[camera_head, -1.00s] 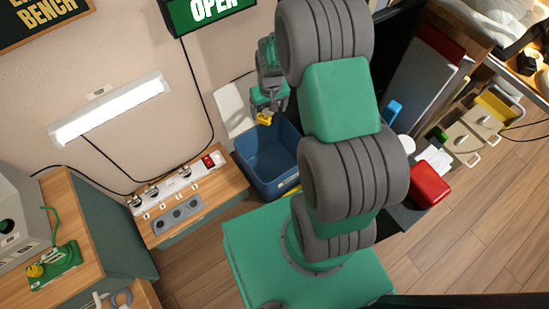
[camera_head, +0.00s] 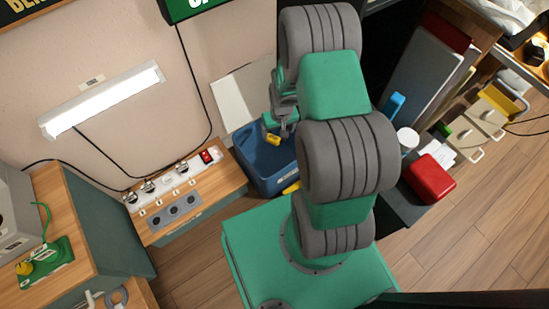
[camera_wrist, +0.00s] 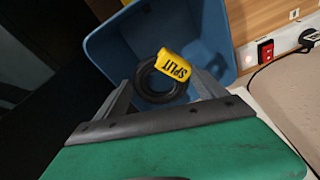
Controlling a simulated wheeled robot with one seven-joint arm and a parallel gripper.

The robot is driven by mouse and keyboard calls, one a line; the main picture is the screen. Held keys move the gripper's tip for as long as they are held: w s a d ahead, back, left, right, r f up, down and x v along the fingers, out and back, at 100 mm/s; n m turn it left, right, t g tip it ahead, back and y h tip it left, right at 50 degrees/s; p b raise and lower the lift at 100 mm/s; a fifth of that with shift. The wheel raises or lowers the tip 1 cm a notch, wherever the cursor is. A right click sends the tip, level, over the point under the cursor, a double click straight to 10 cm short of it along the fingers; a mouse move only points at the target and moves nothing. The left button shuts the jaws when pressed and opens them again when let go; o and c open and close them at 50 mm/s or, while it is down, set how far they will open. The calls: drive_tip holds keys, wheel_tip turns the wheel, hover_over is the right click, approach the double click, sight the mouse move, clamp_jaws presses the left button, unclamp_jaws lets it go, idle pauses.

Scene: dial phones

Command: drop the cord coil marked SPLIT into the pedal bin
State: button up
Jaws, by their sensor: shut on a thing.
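The cord coil (camera_wrist: 150,84) is a small black ring with a yellow tag reading SPLIT, seen in the wrist view. My gripper (camera_wrist: 160,92) is shut on it, with one finger on each side. In the head view my gripper (camera_head: 281,132) is over the blue pedal bin (camera_head: 251,160), and the yellow tag shows at its tip. The bin also fills the space behind the coil in the wrist view (camera_wrist: 108,40). Its open mouth faces my gripper, and its inside looks empty where visible. My arm hides the bin's right side in the head view.
The bin's pale lid (camera_head: 240,98) stands raised against the wall. A wooden bench with a power strip (camera_head: 170,182) and red switch is left of the bin. A red box (camera_head: 430,178) and a white cup (camera_head: 407,139) lie to the right of my arm.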

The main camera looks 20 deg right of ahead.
drive_tip(key=shift+r, duration=0.1)
drive_tip(key=o, duration=1.3)
drive_tip(key=shift+o, duration=0.2)
drive_tip(key=r+p, duration=0.1)
drive_tip(key=r, duration=0.1)
drive_tip(key=r+p, duration=0.1)
drive_tip(key=r, duration=0.2)
drive_tip(key=s+r+p, duration=0.1)
drive_tip(key=r, duration=0.1)
drive_tip(key=shift+r, duration=0.35)
drive_tip(key=shift+a, duration=0.1)
